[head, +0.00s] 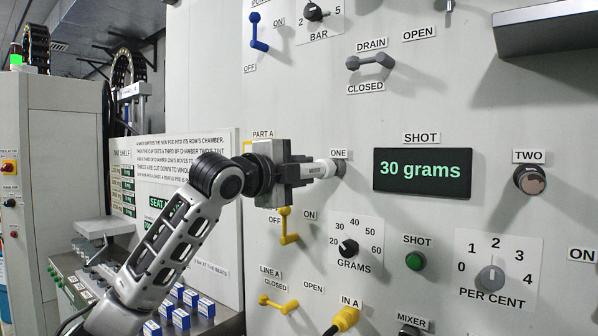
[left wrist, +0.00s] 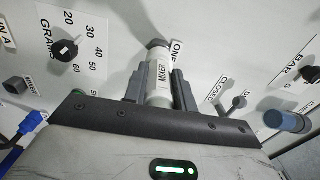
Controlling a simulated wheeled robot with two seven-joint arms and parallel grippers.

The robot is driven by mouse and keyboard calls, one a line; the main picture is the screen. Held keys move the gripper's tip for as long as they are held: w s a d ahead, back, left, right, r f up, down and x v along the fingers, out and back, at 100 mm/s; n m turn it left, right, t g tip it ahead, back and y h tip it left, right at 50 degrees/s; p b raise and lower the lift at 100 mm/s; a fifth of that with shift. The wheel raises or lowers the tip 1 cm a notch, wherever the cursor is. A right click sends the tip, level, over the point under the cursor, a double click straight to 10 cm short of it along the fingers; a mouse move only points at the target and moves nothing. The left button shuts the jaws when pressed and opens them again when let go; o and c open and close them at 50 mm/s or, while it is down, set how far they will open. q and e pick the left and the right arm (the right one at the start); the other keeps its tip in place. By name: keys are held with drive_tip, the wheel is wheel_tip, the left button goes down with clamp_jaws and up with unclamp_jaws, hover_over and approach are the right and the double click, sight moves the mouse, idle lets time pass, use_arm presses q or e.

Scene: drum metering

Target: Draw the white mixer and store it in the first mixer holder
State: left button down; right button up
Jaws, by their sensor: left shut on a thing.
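My left gripper (head: 305,170) is shut on the white mixer (head: 322,168), at the panel beside the label ONE. The mixer is a white cylinder, held level and pointing at the panel. In the left wrist view the mixer (left wrist: 159,72) carries a MIXER label and sits between the two fingers (left wrist: 158,92). Its far end meets the first mixer holder (head: 341,166), a grey round socket; how deep it sits I cannot tell. The second holder (head: 530,179), below the label TWO, is a dark ring with a brownish face. My right gripper is out of view.
The shot display (head: 423,170) reads 30 grams. Below my gripper are a yellow valve handle (head: 287,229) and the grams knob (head: 348,248). Above is the drain handle (head: 370,62). A dark fitting (head: 412,330) is at the MIXER label. Small blue-white boxes (head: 181,318) stand lower left.

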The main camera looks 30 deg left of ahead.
use_arm(q)
drive_tip(key=shift+w, duration=1.05)
drive_tip(key=c, duration=1.2)
unclamp_jaws()
drive_tip(key=shift+o, duration=0.7)
drive_tip(key=shift+w, duration=0.1)
drive_tip(key=shift+s+f, duration=0.1)
drive_tip(key=shift+s, duration=0.3)
drive_tip(key=s+a+b, duration=0.1)
drive_tip(key=s+b, duration=0.4)
drive_tip(key=s, duration=1)
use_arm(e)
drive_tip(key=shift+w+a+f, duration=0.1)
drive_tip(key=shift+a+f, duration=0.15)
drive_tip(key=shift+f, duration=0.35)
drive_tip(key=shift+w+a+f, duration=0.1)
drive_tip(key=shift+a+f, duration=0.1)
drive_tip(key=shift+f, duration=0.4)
